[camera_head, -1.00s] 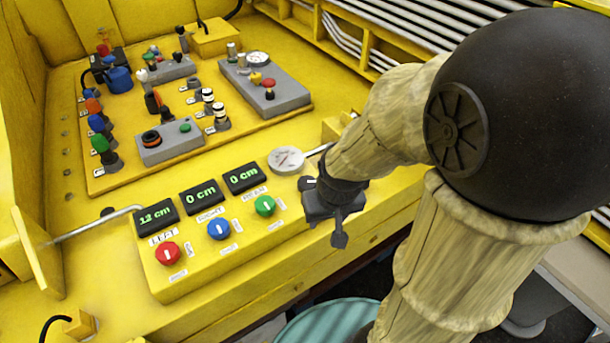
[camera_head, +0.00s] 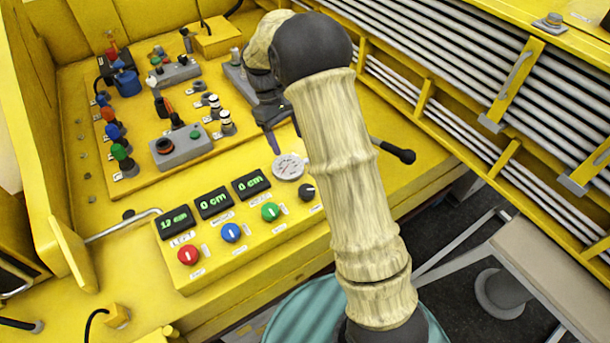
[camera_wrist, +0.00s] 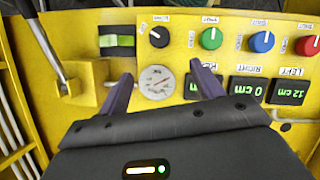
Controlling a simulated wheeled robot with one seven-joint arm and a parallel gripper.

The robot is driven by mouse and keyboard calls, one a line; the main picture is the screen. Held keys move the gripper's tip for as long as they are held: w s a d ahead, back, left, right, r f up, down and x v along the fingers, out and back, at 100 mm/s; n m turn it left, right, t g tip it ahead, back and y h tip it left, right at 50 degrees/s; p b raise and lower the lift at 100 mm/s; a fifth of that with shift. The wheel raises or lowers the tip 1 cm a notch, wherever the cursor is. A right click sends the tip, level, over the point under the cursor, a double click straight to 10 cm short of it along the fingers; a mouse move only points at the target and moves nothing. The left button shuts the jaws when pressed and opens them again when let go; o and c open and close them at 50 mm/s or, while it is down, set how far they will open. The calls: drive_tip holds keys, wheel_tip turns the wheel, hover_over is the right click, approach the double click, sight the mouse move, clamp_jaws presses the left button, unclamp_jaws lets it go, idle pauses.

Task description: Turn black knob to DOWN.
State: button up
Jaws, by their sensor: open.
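The black knob (camera_head: 307,192) sits at the right end of a row of knobs on the yellow control box. In the wrist view the black knob (camera_wrist: 159,37) shows a short white mark slanting to the picture's upper left; its label is too small to read surely. My gripper (camera_head: 284,135) is above the panel, behind the gauge. In the wrist view my gripper (camera_wrist: 161,72) is open and empty, its two fingers apart with the gauge between them. The knob lies beyond the fingertips, untouched.
Green (camera_head: 270,211), blue (camera_head: 231,232) and red (camera_head: 189,254) knobs line up left of the black one. A white gauge (camera_head: 288,166) stands behind the row. A black-ended lever (camera_head: 398,153) juts out at the right. Displays (camera_head: 214,203) read 12 cm and 0 cm.

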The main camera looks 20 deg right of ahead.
sight(306, 189)
drive_tip(key=shift+w+r, duration=0.2)
drive_tip(key=shift+f, duration=0.1)
drive_tip(key=p+x, duration=0.5)
drive_tip(key=x, duration=1.2)
drive_tip(key=shift+s+d+p, duration=0.15)
drive_tip(key=shift+p, duration=0.15)
drive_tip(key=c, duration=1)
